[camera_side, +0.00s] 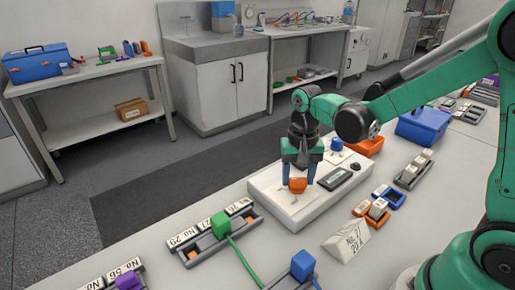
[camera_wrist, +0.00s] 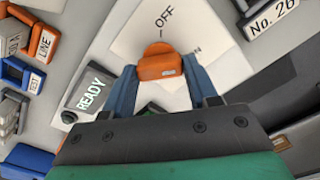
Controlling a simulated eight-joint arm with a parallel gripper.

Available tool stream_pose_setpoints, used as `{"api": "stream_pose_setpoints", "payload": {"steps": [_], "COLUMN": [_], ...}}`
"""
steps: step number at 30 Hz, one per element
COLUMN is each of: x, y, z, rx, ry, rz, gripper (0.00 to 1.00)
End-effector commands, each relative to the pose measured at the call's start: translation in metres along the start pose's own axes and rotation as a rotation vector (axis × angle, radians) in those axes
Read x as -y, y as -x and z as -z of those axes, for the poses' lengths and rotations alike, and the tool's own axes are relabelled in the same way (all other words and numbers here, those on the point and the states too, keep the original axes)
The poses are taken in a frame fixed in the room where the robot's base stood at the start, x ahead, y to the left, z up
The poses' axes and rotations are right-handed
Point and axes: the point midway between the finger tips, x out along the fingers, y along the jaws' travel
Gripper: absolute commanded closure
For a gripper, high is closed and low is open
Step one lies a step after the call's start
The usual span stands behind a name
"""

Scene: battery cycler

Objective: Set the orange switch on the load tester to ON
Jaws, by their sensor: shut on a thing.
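The load tester (camera_side: 265,190) is a white box on the table. Its orange switch (camera_side: 297,184) is a small knob on the top face, also seen in the wrist view (camera_wrist: 160,66). My gripper (camera_side: 298,183) points down with its blue fingers on either side of the knob, shut on it. In the wrist view the fingers (camera_wrist: 160,85) flank the knob. The OFF label (camera_wrist: 165,16) and its tick lie just beyond the knob; the ON label (camera_wrist: 196,50) is partly hidden beside the right finger. I cannot tell exactly which mark the knob points to.
A display (camera_wrist: 90,92) on the tester reads READY. A blue knob (camera_side: 337,144) stands at the tester's back. Battery holders with a green block (camera_side: 220,224) and a blue block (camera_side: 303,265) lie in front. Orange and blue trays (camera_side: 390,196) and a blue box (camera_side: 424,126) are to the right.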

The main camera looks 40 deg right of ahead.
Motion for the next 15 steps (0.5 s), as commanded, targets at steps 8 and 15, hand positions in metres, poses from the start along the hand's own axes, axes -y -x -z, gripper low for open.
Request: {"api": "stream_pose_setpoints", "payload": {"steps": [8,15], "x": [-0.0001,-0.0001], "y": [0.0002,0.0002], "z": [0.0001,0.0001], "rx": [0.0,0.0], "ry": [-0.062,-0.071], "rz": [0.0,0.0], "gripper": [1.0,1.0]}}
